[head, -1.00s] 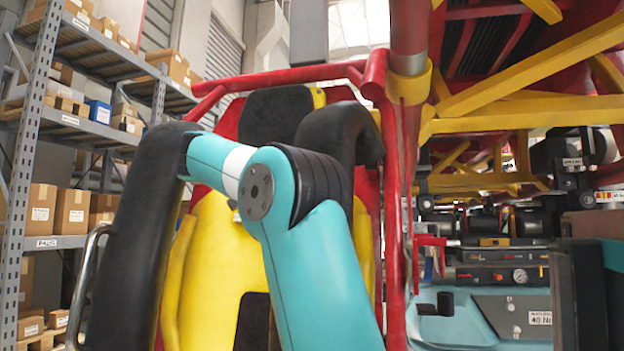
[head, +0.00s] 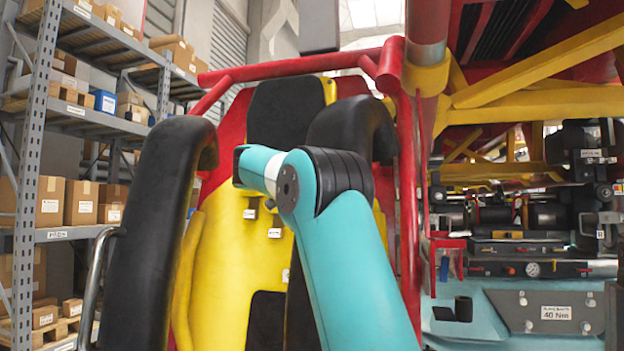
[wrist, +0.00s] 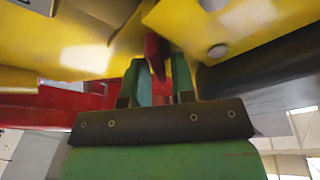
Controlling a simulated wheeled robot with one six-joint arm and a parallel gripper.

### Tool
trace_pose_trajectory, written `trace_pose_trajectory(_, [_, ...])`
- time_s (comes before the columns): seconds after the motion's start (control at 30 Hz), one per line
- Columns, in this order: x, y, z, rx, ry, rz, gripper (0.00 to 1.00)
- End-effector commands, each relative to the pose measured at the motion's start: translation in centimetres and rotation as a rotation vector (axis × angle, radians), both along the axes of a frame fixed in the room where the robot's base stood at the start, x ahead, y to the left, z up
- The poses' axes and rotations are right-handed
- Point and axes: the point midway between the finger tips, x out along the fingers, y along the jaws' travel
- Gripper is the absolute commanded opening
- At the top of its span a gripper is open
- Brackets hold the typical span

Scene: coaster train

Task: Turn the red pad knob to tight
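In the wrist view, my gripper (wrist: 160,78) has its two green fingers apart, with a gap between them. A narrow red piece (wrist: 154,50) hangs between and just beyond the fingertips, closer to the left finger. It may be the red pad knob, but its shape is mostly hidden and I cannot tell whether a finger touches it. In the head view, my teal arm stands in front of the yellow and red seat (head: 222,255), and my gripper is hidden. No red knob can be made out there.
Black padded restraints (head: 150,240) flank the seat, with a red tube frame (head: 290,64) around it. Yellow panels (wrist: 85,40) and a dark padded part (wrist: 270,60) sit close around my gripper. Shelves with boxes (head: 80,203) stand left; a teal workbench (head: 500,310) is right.

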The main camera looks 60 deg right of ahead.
Motion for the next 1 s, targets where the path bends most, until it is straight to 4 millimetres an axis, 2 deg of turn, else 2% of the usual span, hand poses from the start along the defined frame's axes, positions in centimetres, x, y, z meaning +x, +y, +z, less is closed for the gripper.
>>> trace_pose_trajectory(0.03, [-0.03,0.00,-0.04,0.001,0.001,-0.002,0.08])
trace_pose_trajectory(0.07, [-0.03,0.00,-0.04,0.001,0.001,-0.002,0.01])
trace_pose_trajectory(0.23, [-0.03,-0.01,-0.20,0.009,-0.024,-0.008,0.01])
trace_pose_trajectory(0.53, [-0.15,0.00,-0.26,0.071,-0.241,-0.061,0.01])
trace_pose_trajectory(0.83, [-0.17,0.01,-0.21,0.077,-0.253,-0.064,0.01])
trace_pose_trajectory(0.87, [-0.17,0.01,-0.21,0.077,-0.253,-0.063,0.29])
trace_pose_trajectory(0.9, [-0.17,0.01,-0.21,0.077,-0.253,-0.063,0.35])
trace_pose_trajectory(1.0, [-0.18,0.00,-0.19,0.076,-0.253,-0.063,0.35])
